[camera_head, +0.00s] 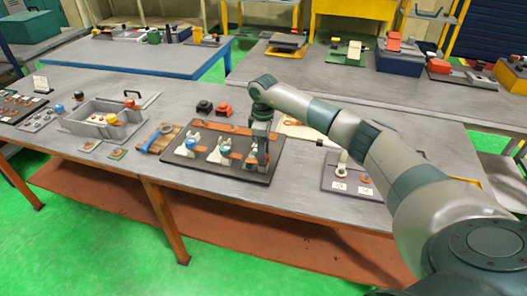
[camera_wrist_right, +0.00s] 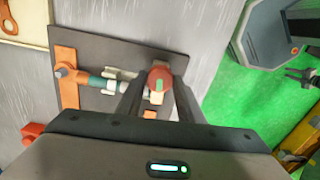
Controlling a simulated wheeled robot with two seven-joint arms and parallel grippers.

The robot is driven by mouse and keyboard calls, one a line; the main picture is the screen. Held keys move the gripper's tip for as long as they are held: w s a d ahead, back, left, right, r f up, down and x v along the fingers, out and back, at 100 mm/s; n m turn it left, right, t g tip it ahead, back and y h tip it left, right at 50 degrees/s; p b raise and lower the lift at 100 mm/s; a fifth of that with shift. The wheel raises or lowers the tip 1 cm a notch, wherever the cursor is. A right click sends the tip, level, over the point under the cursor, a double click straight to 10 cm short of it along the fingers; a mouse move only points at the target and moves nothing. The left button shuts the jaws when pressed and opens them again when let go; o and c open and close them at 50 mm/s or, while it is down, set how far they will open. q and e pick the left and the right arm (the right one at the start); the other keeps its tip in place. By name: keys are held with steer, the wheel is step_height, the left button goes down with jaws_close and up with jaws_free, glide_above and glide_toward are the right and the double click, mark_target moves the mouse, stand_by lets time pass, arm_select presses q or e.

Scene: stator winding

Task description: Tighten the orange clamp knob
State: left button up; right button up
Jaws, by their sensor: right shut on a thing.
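The dark fixture board (camera_head: 235,174) lies on the grey table. It carries orange strips, pale blocks and blue-teal parts. My right gripper (camera_head: 262,163) reaches down at the right end of the board. The gripper is shut on the knob. A teal cylinder (camera_wrist_right: 103,84) and an orange bracket (camera_wrist_right: 66,78) lie in line beside it on the board. The gripper hides the knob in the head view. My left gripper is not in view.
A grey tray (camera_head: 88,124) with coloured knobs stands to the left. A small board with a blue-handled tool (camera_head: 158,137) lies nearer. Black and red blocks (camera_head: 224,109) stand behind the fixture. Another dark plate (camera_head: 346,190) lies to the right, below my arm.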

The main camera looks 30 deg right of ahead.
steer(key=shift+w+r, duration=0.25)
steer(key=shift+r, duration=0.1)
steer(key=o, duration=1)
steer(key=shift+o, duration=0.2)
steer(key=shift+s+f, duration=0.1)
steer(key=shift+f, duration=0.05)
steer(key=shift+r+b, duration=0.4)
steer(key=shift+r, duration=0.2)
step_height(320, 180, up, 16)
steer(key=b, duration=0.4)
steer(key=shift+b, duration=0.3)
